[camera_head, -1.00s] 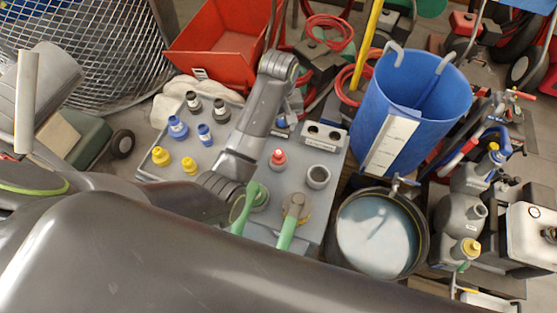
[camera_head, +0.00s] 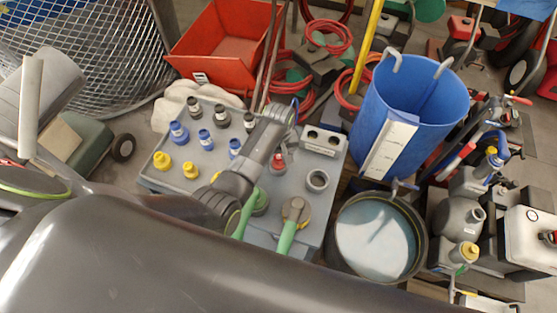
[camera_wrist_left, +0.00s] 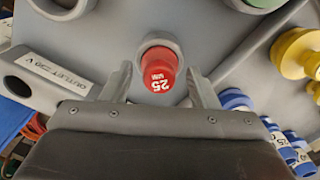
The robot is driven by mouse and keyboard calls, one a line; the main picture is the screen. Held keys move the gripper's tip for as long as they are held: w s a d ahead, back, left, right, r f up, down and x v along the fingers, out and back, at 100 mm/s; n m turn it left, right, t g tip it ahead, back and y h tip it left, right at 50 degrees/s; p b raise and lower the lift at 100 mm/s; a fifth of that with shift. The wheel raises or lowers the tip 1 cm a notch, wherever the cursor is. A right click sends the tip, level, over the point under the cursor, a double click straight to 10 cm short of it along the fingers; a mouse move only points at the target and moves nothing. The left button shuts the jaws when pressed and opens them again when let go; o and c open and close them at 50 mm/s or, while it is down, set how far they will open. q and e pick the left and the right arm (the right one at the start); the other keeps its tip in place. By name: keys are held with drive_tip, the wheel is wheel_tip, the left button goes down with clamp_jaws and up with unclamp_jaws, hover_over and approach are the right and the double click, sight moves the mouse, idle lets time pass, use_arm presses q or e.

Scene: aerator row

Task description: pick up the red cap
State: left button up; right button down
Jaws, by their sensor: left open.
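In the left wrist view the red cap (camera_wrist_left: 158,68) is marked 25 MM and sits over a grey ring-like seat. My left gripper (camera_wrist_left: 159,80) is open, with one finger to each side of the cap and a gap on both sides. The left gripper (camera_head: 279,150) is close to the cap in the head view, its fingertips mostly hidden. My right gripper is not in view.
Yellow (camera_head: 162,160), blue (camera_head: 178,132) and black (camera_head: 193,107) caps stand left of my arm. An outlet block (camera_head: 323,141), a grey ring (camera_head: 317,180) and green-handled tools (camera_head: 287,236) are close by. A blue bucket (camera_head: 430,100) stands to the right.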

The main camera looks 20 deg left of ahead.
use_arm(q)
drive_tip(key=shift+f, duration=0.35)
drive_tip(key=c, duration=0.9)
drive_tip(key=shift+r, duration=0.2)
